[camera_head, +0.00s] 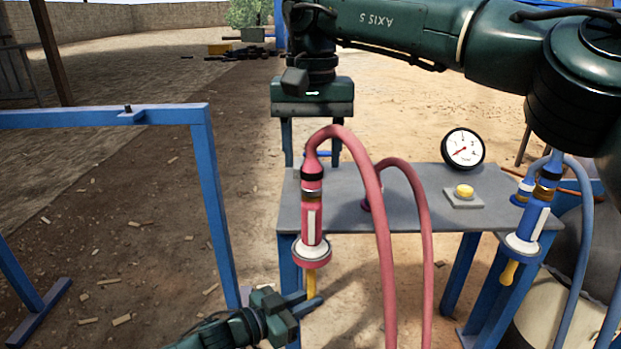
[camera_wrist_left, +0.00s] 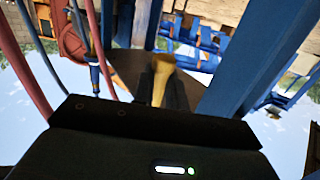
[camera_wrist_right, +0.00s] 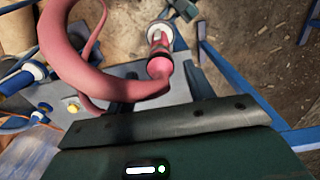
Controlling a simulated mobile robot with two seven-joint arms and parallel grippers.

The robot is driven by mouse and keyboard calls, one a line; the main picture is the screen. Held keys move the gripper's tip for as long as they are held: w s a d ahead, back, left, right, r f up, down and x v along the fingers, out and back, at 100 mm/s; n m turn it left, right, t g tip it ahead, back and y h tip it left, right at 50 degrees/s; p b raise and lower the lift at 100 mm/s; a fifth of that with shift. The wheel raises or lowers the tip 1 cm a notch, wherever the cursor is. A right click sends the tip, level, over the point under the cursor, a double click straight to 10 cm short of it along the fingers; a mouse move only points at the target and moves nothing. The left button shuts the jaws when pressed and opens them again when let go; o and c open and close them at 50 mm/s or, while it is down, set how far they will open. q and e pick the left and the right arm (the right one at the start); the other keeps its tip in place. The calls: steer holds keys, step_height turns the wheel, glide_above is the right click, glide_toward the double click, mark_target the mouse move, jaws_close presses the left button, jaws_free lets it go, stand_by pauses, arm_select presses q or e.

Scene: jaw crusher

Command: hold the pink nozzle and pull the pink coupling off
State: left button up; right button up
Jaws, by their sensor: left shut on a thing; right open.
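The pink nozzle (camera_head: 311,225) hangs upright, with a white stripe, a pale round flange and a yellow tip (camera_head: 311,281). The pink coupling (camera_head: 312,183) sits on its top, above a brass ring, with the hose looping up from it. My left gripper (camera_head: 310,298) is shut on the yellow tip from below; the tip shows between its fingers in the left wrist view (camera_wrist_left: 160,82). My right gripper (camera_head: 311,155) points down, open, with its fingers either side of the hose end just above the coupling. In the right wrist view the coupling (camera_wrist_right: 159,66) lies ahead, between the fingers.
The grey table (camera_head: 400,205) carries a gauge (camera_head: 463,149) and a yellow button (camera_head: 464,191). Pink hoses (camera_head: 383,240) hang in front of it. A blue nozzle (camera_head: 529,230) hangs at the right. A blue frame (camera_head: 212,190) stands at the left.

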mark_target(312, 157)
steer(key=shift+f, duration=2.15)
steer(key=shift+c, duration=0.3)
jaws_close()
steer(key=shift+r, duration=0.1)
steer(key=shift+r, duration=2.95)
